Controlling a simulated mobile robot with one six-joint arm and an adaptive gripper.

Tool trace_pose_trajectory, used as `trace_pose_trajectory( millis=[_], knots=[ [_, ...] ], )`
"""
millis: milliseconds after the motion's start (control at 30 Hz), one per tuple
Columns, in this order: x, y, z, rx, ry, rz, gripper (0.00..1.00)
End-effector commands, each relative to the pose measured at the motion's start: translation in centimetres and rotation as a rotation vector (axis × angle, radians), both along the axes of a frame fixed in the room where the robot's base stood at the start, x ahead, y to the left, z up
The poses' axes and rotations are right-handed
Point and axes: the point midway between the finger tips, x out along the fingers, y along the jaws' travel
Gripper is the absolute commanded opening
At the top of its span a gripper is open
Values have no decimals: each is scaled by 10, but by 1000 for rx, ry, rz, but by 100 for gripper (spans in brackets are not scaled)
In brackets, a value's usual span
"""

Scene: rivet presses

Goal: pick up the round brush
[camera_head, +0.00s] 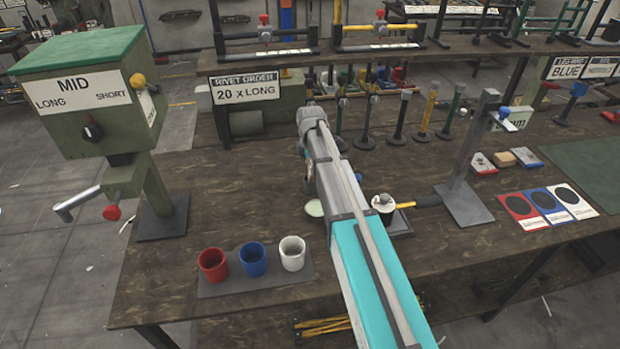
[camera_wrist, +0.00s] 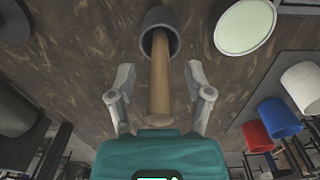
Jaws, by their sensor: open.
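In the wrist view a wooden handle (camera_wrist: 160,85) points out of a dark grey cup (camera_wrist: 151,24) toward my camera. It looks like the round brush, but its brush end is hidden inside the cup. My gripper (camera_wrist: 159,70) is open, with one finger on each side of the handle. Gaps show between the handle and both fingers. The near end of the handle reaches down close to the teal body of my gripper. In the head view my own arm covers this spot, so the brush and fingertips cannot be made out there.
A pale green disc (camera_wrist: 245,26) lies beside the cup. Red (camera_head: 212,265), blue (camera_head: 253,259) and white (camera_head: 292,253) cups stand on a dark mat at the bench's front. A metal post stand (camera_head: 466,202) and a yellow-handled tool (camera_head: 428,201) are right of my arm.

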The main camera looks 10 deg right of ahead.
Motion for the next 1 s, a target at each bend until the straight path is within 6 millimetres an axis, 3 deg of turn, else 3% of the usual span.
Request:
trace_pose_trajectory(
  millis=[533, 867, 1000],
  knots=[
    [0, 0, 0, 0, 0, 0, 64],
    [0, 0, 0, 0, 0, 0, 3],
    [0, 0, 0, 0, 0, 0, 0]
  ],
)
